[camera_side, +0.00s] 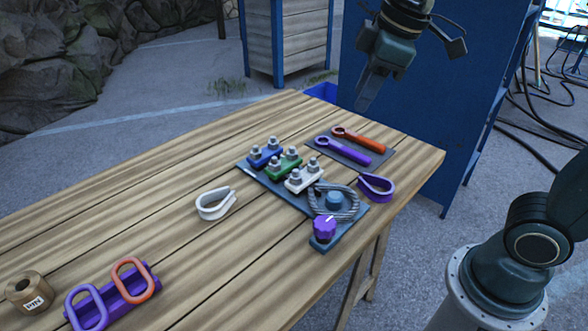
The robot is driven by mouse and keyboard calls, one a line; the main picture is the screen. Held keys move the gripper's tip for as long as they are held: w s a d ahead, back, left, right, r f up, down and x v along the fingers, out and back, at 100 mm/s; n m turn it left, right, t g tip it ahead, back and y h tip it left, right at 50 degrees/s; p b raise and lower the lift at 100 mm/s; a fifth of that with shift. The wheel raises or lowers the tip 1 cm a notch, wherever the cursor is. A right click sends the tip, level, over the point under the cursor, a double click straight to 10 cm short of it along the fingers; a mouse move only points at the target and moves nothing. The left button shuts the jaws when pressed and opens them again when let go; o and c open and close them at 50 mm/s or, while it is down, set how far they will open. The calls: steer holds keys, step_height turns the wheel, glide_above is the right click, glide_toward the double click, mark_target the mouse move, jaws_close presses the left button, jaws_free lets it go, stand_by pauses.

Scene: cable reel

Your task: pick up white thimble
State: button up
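The white thimble (215,204) is a teardrop-shaped loop lying on the wooden table, left of the dark fixture plate. Nothing touches it. My gripper (368,92) hangs in the air above and beyond the back right part of the table, well to the right of the thimble. Its fingers point down and are seen edge-on, so I cannot tell whether they are open or shut. No held object shows at the fingers.
Blue, green and white clamps (285,162) and a wire loop sit on the dark plate (328,243). Purple and orange wrenches (345,148) lie behind; a purple thimble (376,187) lies right.

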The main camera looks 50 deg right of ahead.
steer(key=w+a+f+n+g, duration=0.15)
steer(key=w+a+n, duration=0.25)
steer(key=w, duration=0.4)
steer(key=w+a+f+n+g, duration=0.1)
steer(key=w+a+f+n, duration=0.25)
steer(key=w, duration=0.45)
steer(key=w+a+f+n+g, duration=0.1)
steer(key=w+a+f+n, duration=0.7)
steer(key=f, duration=0.3)
steer(key=shift+w+f, duration=0.15)
steer(key=shift+w, duration=0.1)
steer(key=shift+f, duration=0.1)
glide_above(224, 201)
steer(key=shift+a+f, duration=0.15)
steer(key=shift+f, duration=4.05)
steer(key=shift+f, duration=2.6)
